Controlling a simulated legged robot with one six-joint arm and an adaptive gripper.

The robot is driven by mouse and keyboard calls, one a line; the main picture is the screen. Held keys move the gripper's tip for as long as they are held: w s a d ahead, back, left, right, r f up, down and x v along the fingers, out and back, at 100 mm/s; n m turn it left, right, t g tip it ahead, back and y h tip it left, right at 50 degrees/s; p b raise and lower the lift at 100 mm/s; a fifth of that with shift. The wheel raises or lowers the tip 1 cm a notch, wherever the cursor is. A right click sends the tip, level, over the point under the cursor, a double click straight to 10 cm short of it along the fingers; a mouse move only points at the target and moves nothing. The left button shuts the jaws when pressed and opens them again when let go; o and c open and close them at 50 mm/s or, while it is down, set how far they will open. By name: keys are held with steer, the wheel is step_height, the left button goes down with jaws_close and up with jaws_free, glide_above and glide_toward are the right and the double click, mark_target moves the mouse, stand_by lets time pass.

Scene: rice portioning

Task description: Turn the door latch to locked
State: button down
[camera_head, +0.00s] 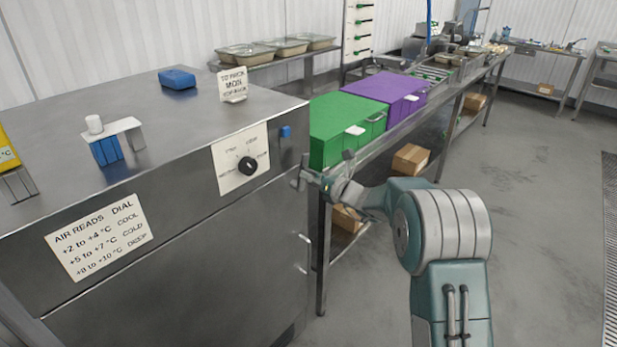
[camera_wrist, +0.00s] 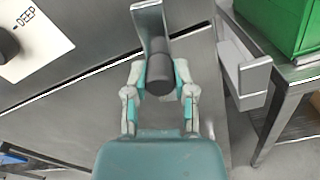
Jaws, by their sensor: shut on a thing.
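The door latch (camera_wrist: 152,30) shows in the wrist view as a steel bar pointing up, with a dark round grip (camera_wrist: 160,72) at its lower end. My gripper (camera_wrist: 160,82) is shut on this dark grip, one finger on each side. In the head view my gripper (camera_head: 308,179) is at the right front edge of the steel cabinet (camera_head: 180,235), and the latch (camera_head: 304,162) is small and partly hidden there. The cabinet door appears flush with the frame. Its pull handle (camera_head: 306,255) is below my gripper, and a handle shows in the wrist view (camera_wrist: 250,84).
A black dial (camera_head: 248,166) on a white plate is left of my gripper. A green box (camera_head: 335,130) and a purple box (camera_head: 385,92) stand on the bench close to the right. A table leg (camera_head: 322,260) is beside the cabinet. The floor at right is clear.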

steer(key=w+d+f+m, duration=0.2)
steer(key=w+f+m, duration=0.1)
steer(key=m, duration=1.2)
steer(key=shift+w+d+f+m, duration=0.15)
steer(key=shift+d+f+m, duration=0.2)
steer(key=shift+f, duration=0.75)
steer(key=shift+c, duration=2.2)
jaws_free()
steer(key=shift+f, duration=0.1)
steer(key=v, duration=1.2)
